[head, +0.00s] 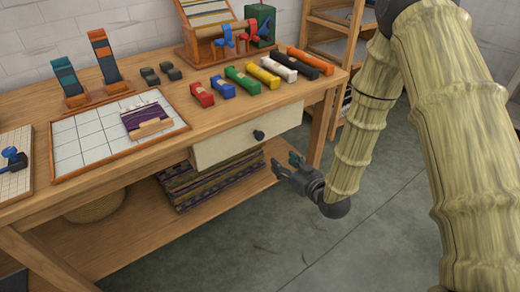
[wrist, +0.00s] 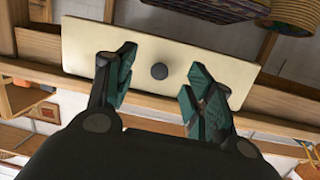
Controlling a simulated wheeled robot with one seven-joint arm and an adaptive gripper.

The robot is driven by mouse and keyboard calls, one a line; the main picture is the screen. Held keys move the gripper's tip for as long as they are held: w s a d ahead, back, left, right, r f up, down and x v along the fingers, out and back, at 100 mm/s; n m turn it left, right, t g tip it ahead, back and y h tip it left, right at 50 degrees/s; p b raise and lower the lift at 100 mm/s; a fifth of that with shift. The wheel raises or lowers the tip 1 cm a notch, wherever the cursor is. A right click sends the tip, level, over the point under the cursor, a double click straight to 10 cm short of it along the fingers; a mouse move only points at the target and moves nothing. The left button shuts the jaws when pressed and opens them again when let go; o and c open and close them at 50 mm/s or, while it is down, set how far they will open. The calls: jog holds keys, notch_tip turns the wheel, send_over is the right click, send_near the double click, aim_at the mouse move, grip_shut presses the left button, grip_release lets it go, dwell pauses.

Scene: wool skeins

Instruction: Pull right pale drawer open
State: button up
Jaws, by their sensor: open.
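The pale drawer (head: 225,147) sits under the right part of the wooden table's top, with its front flush or nearly so with the frame. Its dark round knob (head: 259,135) is near the middle of the front. My gripper (head: 286,167) is open and empty, below and to the right of the knob in the head view. In the wrist view the drawer front (wrist: 215,70) fills the upper middle. The knob (wrist: 159,71) shows between the two open teal fingers of my gripper (wrist: 155,82), apart from both.
Several colored wool skeins (head: 242,79) lie on the table top above the drawer. Folded striped textiles (head: 210,178) lie on the lower shelf. A table leg (head: 318,130) stands close behind my gripper. The grey floor (head: 390,225) in front is clear.

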aim_at(261, 137)
jog(key=w+a+r+b, duration=0.1)
jog(key=w+a, duration=0.1)
jog(key=w, duration=0.1)
jog(key=w+a+n+y+b, duration=0.1)
jog(key=w+a, duration=0.2)
jog(key=w, duration=0.1)
jog(key=w+a+r+t+y+b, duration=0.1)
jog(key=w+a, duration=0.2)
jog(key=w, duration=0.1)
jog(key=shift+w+a+r, duration=0.15)
jog(key=shift+a+r, duration=0.1)
jog(key=shift+r, duration=0.05)
grip_shut()
